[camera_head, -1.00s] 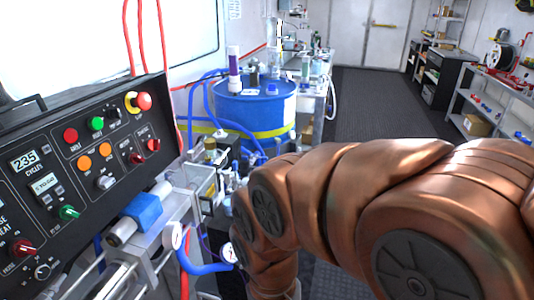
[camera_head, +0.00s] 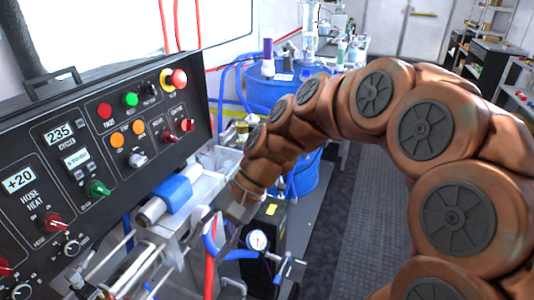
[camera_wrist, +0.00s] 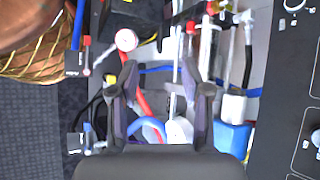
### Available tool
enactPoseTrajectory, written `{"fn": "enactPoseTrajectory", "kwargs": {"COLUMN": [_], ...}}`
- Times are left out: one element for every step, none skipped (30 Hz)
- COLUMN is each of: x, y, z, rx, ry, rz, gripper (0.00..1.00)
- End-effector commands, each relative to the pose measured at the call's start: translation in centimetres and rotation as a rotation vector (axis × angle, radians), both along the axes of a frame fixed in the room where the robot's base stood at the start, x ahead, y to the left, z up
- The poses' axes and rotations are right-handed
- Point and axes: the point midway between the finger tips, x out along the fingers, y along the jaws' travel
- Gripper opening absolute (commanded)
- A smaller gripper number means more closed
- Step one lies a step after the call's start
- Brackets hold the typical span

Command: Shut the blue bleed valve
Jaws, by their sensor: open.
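In the wrist view a small valve with a blue tip (camera_wrist: 88,128) sits at the lower left beside a dark block; it looks like the blue bleed valve, but its handle's set is too small to tell. A similar valve with a red tip (camera_wrist: 87,41) stands above it in that picture. My gripper (camera_wrist: 165,85) is open and empty, with hoses and metal rods seen between and beyond its fingers. The blue-tipped valve lies left of the fingers, apart from them. In the head view my gripper is partly hidden by my wrist, beside the console.
A black control console (camera_head: 100,150) fills the left. A white pressure gauge (camera_head: 257,240), a red hose (camera_head: 209,272) and a blue hose (camera_head: 238,255) lie near my gripper. A blue drum (camera_head: 270,92) stands behind; dark floor is clear to the right.

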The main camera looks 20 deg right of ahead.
Motion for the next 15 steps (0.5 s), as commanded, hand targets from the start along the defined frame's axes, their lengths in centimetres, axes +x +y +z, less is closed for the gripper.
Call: {"fn": "enactPoseTrajectory", "kwargs": {"x": [1.5, 2.4, 3.6, 4.5, 5.3, 6.5, 7.3, 8.2, 9.5, 10.4, 11.3, 12.5, 13.4, 14.3, 15.6], "y": [0.1, 0.2, 0.2, 0.2, 0.1, 0.0, -0.1, -0.3, -0.6, -0.9, -1.3, -1.8, -2.2, -2.7, -3.4], "z": [0.1, 0.3, 0.5, 0.7, 0.9, 1.1, 1.1, 1.2, 1.5, 1.6, 1.6, 1.6, 1.7, 1.7, 1.7], "rx": [0.043, 0.068, 0.099, 0.124, 0.149, 0.181, 0.205, 0.229, 0.263, 0.287, 0.31, 0.342, 0.366, 0.39, 0.422], "ry": [0.022, 0.035, 0.052, 0.065, 0.077, 0.097, 0.111, 0.126, 0.141, 0.155, 0.17, 0.192, 0.206, 0.218, 0.236], "rz": [-0.041, -0.066, -0.1, -0.126, -0.151, -0.185, -0.209, -0.235, -0.271, -0.298, -0.324, -0.359, -0.385, -0.413, -0.45], "gripper": [0.48, 0.48, 0.48, 0.48, 0.48, 0.48, 0.48, 0.48, 0.48, 0.48, 0.48, 0.48, 0.48, 0.48, 0.48]}}
